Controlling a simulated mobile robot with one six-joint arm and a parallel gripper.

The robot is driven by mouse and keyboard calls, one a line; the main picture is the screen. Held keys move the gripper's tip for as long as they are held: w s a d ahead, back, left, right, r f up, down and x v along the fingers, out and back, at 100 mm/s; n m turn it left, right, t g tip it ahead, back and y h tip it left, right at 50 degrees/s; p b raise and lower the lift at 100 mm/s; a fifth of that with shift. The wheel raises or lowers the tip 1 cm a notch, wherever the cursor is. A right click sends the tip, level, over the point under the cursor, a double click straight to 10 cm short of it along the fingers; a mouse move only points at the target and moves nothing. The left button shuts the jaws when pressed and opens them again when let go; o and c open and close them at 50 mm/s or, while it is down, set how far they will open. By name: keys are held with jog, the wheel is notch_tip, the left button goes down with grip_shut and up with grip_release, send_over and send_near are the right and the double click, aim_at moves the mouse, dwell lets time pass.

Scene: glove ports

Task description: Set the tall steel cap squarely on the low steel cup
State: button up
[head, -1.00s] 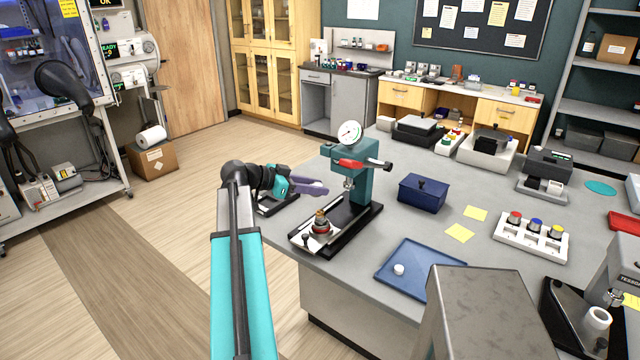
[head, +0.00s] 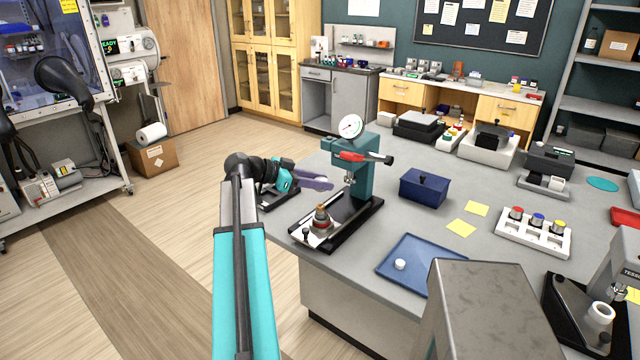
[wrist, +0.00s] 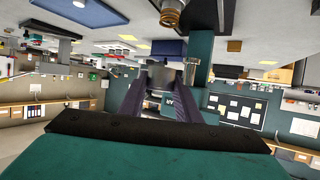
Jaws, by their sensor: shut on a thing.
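My gripper (head: 318,184) has purple fingers and is beside the teal press, level with the space under its ram. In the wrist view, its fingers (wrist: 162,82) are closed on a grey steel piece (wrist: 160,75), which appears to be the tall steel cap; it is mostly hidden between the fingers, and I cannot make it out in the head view. A small brass-and-steel stack (head: 321,217) stands on the press's base plate, below and in front of the gripper; it also shows at the top of the wrist view (wrist: 172,12). I cannot clearly tell the low steel cup within it.
The press (head: 362,165) has a round dial and a red-handled lever close by the gripper. A grey block (head: 490,310) stands in front.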

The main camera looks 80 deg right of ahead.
aim_at(320, 206)
jog(key=shift+f+b, duration=1.95)
jog(key=shift+f, duration=0.6)
jog(key=shift+b, duration=1.2)
dwell(0.7)
jog(key=shift+f+b, duration=1.7)
jog(key=shift+f, duration=0.2)
dwell(0.6)
jog(key=o, duration=1.1)
jog(key=shift+o, duration=0.2)
jog(key=shift+w, duration=0.1)
